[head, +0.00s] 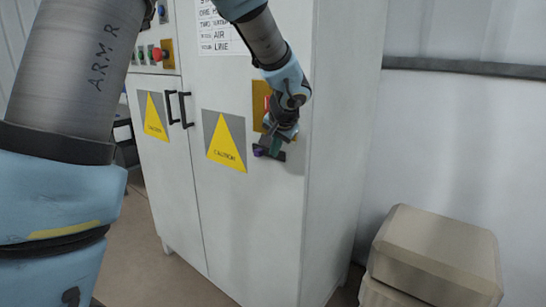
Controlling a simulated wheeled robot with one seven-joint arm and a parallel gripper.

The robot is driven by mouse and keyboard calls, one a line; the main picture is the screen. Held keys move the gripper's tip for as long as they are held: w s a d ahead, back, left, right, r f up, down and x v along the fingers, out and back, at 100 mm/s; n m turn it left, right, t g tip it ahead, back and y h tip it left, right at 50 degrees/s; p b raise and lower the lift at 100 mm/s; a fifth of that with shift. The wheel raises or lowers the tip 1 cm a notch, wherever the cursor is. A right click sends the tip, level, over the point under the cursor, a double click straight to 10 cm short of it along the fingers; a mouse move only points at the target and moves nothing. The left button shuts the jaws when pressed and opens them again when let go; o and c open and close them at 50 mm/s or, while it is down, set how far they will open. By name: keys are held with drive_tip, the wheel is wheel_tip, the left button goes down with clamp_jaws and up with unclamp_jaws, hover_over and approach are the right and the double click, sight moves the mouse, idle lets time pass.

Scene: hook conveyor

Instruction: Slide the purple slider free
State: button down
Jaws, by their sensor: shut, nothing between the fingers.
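A small purple part (259,151), which looks like the slider, shows at the left end of a short dark bar on the front of the tall grey-white cabinet (240,230). My gripper (274,145) is at this spot, pointing down and shut with nothing held. It hides much of the bar. A bit of green shows right beside the fingertips. I cannot tell whether the fingers touch the purple part.
A yellow panel with a red part (265,105) sits just behind my wrist. Yellow caution signs (225,141) and black door handles (180,109) are to the left. A beige case (435,250) stands at lower right, with open floor at lower left.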

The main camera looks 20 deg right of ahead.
drive_tip(key=b+v, duration=0.1)
drive_tip(key=v, duration=0.6)
drive_tip(key=shift+s+r, duration=0.15)
drive_tip(key=shift+s, duration=0.1)
drive_tip(key=a+f+n+g+y, duration=0.15)
drive_tip(key=a+f, duration=0.35)
drive_tip(key=a, duration=0.5)
drive_tip(key=a+f+n+g, duration=0.2)
drive_tip(key=a+f+n, duration=0.15)
drive_tip(key=a, duration=0.65)
drive_tip(key=s+a+f+n+g, duration=0.1)
drive_tip(key=s+a+f+n, duration=0.1)
drive_tip(key=a, duration=0.5)
drive_tip(key=s+a+f+n+g, duration=0.1)
drive_tip(key=s+a+f+n, duration=0.1)
drive_tip(key=s+a+f, duration=0.2)
drive_tip(key=s+a, duration=0.3)
drive_tip(key=shift+f+n, duration=0.3)
drive_tip(key=shift+f, duration=0.1)
drive_tip(key=c, duration=1.6)
unclamp_jaws()
drive_tip(key=shift+s+h, duration=0.1)
drive_tip(key=shift+h, duration=0.15)
